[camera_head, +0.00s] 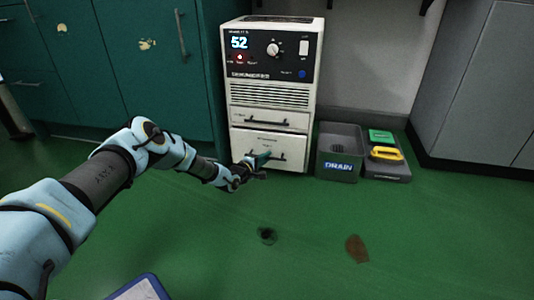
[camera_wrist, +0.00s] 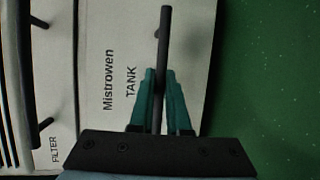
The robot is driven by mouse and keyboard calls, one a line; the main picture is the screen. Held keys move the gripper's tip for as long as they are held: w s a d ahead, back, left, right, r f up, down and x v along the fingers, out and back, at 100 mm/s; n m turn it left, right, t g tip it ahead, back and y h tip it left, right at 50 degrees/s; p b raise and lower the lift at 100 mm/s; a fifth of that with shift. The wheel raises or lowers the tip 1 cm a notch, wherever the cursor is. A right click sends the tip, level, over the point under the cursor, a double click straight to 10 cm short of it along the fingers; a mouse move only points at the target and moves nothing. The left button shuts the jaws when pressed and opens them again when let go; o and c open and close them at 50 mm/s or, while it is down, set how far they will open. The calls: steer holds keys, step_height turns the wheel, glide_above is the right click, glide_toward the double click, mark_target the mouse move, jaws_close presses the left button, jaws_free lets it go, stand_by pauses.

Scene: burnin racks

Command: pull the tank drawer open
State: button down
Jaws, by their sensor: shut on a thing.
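The tank drawer (camera_head: 286,141) is the lower white front of the dehumidifier (camera_head: 262,62) in the head view. Its front (camera_wrist: 112,62) reads "Mistrowen TANK" in the wrist view, where the picture is turned sideways. A dark bar handle (camera_wrist: 165,38) stands off this front. My gripper (camera_head: 261,163) is at the tank drawer in the head view. In the wrist view, the teal fingers of my gripper (camera_wrist: 160,85) lie on both sides of the handle and are shut on it. Part of the handle is hidden behind the fingers.
The filter drawer (camera_head: 270,118) with its own handle is just above. A grey bin marked DRAIN (camera_head: 339,165) stands close on the right, beside a dark case with a yellow handle (camera_head: 386,153). Green cabinets (camera_head: 165,75) are on the left. The floor (camera_head: 310,215) in front is mostly clear, with a small drain hole (camera_head: 267,235) and a brown patch (camera_head: 357,249).

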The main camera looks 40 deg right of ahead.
steer(key=s+a+p, duration=0.5)
steer(key=s+a, duration=0.1)
steer(key=a, duration=0.3)
steer(key=s+a+p, duration=0.5)
steer(key=s+a, duration=0.1)
steer(key=a, duration=0.4)
steer(key=shift+s, duration=0.1)
steer(key=c, duration=0.9)
jaws_free()
